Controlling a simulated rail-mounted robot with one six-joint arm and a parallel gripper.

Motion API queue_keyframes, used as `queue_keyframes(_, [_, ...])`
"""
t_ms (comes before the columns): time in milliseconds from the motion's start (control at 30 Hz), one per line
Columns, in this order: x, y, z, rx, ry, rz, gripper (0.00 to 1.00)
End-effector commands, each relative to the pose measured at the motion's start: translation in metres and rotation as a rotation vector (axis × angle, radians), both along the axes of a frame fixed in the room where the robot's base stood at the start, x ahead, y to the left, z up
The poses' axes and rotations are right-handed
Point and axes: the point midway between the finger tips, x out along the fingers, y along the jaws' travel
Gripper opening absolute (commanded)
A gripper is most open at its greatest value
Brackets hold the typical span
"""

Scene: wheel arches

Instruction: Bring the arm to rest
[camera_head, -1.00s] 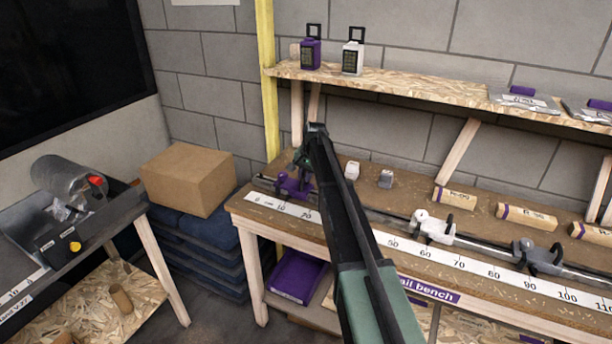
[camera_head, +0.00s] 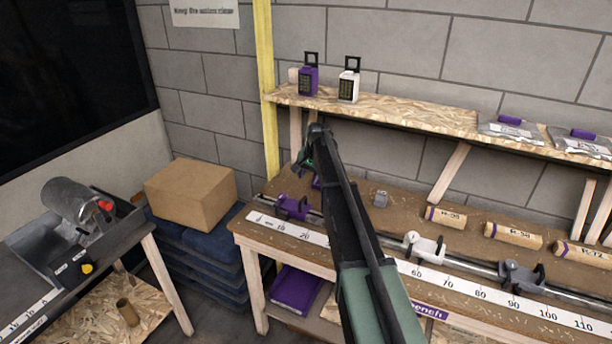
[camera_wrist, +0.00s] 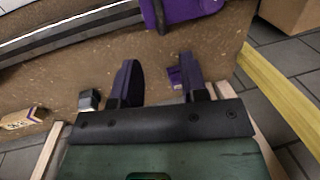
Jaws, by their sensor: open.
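My arm reaches out over the rail bench (camera_head: 400,205) in the head view. My gripper (camera_head: 308,160) is at its far end, above the back left of the bench. In the wrist view the two dark fingers of my gripper (camera_wrist: 160,82) are spread apart, with bare bench top between them. A small purple block (camera_wrist: 174,77) shows beside the right finger and is partly hidden by it. A grey block (camera_wrist: 88,100) stands left of the left finger. The purple carriage (camera_head: 291,207) on the rail is in front of my gripper, apart from it.
A shelf (camera_head: 420,110) with a purple and a white canister (camera_head: 348,85) runs above the bench. A yellow post (camera_head: 266,90) stands at its left end. White (camera_head: 424,248) and grey carriages (camera_head: 522,277) sit further right on the rail. A cardboard box (camera_head: 190,194) stands left.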

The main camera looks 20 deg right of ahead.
Motion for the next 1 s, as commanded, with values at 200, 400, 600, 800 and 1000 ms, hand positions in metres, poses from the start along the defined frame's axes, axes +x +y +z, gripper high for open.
queue_keyframes(200, [-0.001,-0.001,0.005,0.0,0.0,0.001,0.4])
queue_keyframes(400, [-0.001,-0.001,0.005,0.0,0.0,0.001,0.4])
queue_keyframes(600, [-0.041,0.006,0.004,-0.039,0.009,0.161,0.4])
queue_keyframes(800, [-0.213,0.084,-0.005,-0.121,0.05,0.49,0.4])
queue_keyframes(1000, [-0.362,0.154,-0.014,-0.177,0.083,0.732,0.4])
